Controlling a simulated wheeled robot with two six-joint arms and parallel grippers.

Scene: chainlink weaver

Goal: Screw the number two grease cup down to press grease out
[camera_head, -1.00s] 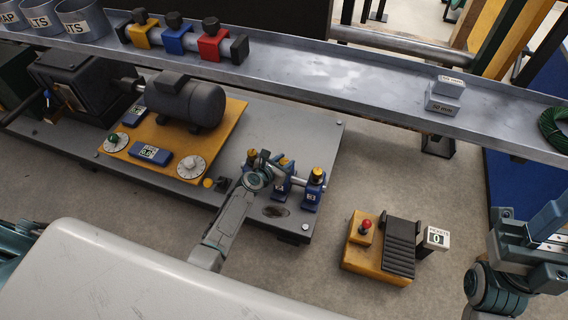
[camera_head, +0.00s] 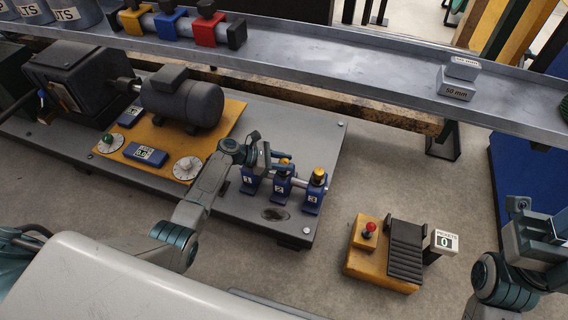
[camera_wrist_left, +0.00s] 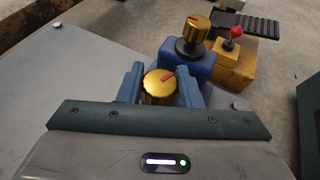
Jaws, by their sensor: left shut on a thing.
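Three blue bearing blocks labelled 1, 2 and 3 stand in a row on the grey base plate. The number two grease cup (camera_head: 285,161) is gold and sits on the middle block (camera_head: 280,188). My left gripper (camera_head: 278,158) reaches it from the left and is shut on it. In the left wrist view this cup (camera_wrist_left: 157,88) sits between the two blue fingers, its red mark towards the upper right. The number three cup (camera_head: 319,174) is free beside it. The number one cup is hidden behind my gripper. My right gripper (camera_head: 545,232) is at the right edge, its jaws unclear.
A motor (camera_head: 182,98) stands on an ochre plate with dials left of the blocks. An ochre pedal box (camera_head: 372,262) with a red knob and a counter reading 0 is on the floor to the right. A long grey shelf (camera_head: 350,70) runs behind.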

